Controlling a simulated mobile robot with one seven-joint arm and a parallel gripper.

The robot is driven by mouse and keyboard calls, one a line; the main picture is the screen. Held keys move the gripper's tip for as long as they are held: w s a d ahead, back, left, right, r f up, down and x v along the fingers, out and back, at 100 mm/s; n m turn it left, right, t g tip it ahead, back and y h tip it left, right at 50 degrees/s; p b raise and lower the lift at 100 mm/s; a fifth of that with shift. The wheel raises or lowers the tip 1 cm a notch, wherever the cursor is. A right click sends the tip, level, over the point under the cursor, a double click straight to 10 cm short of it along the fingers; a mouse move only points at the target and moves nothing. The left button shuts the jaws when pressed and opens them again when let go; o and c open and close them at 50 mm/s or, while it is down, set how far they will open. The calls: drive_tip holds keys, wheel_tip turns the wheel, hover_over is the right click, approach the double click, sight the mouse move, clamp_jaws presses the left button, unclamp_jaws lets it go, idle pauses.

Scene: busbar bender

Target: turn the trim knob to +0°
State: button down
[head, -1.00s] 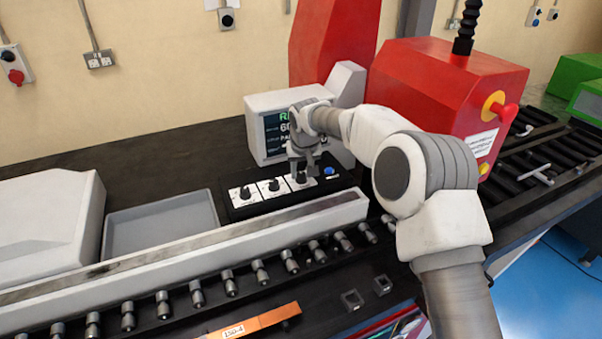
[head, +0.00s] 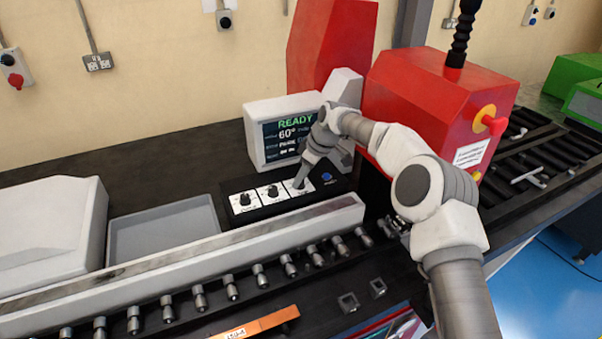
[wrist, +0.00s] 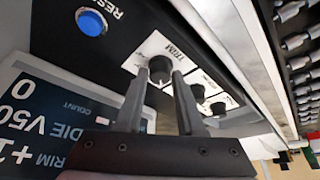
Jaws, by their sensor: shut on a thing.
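The trim knob (wrist: 160,68) is a dark knob on a white plate marked TRIM in the wrist view. My gripper (wrist: 161,76) has one finger on each side of it and is shut on it. In the head view my gripper (head: 298,184) comes down at a slant onto the rightmost of three knobs and mostly hides it. The display (head: 287,133) reads READY and 60° in the head view. In the wrist view the display (wrist: 45,120) is upside down and shows TRIM +1, with the rest of that line hidden.
Two more knobs (head: 245,200) (head: 272,191) stand left of the trim knob on the black panel (head: 328,191). A blue RESET button (wrist: 91,22) is close by. A pale rail (head: 200,245) runs in front, and a grey tray (head: 165,228) lies to the left.

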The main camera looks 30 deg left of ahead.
drive_tip(key=shift+w+n+g+p, duration=0.1)
drive_tip(key=shift+n+g+p, duration=0.4)
drive_tip(key=shift+n+p, duration=0.55)
drive_tip(key=shift+w+n, duration=0.1)
drive_tip(key=shift+n, duration=0.55)
drive_tip(key=shift+p, duration=0.4)
drive_tip(key=shift+f+n+g, duration=0.15)
drive_tip(key=shift+n+g, duration=0.25)
drive_tip(key=shift+n, duration=0.1)
drive_tip(key=c, duration=0.5)
unclamp_jaws()
drive_tip(key=shift+d+r, duration=0.2)
drive_tip(key=shift+r, duration=0.35)
drive_tip(key=v, duration=0.6)
drive_tip(key=shift+d+r, duration=0.1)
drive_tip(key=shift+r, duration=0.15)
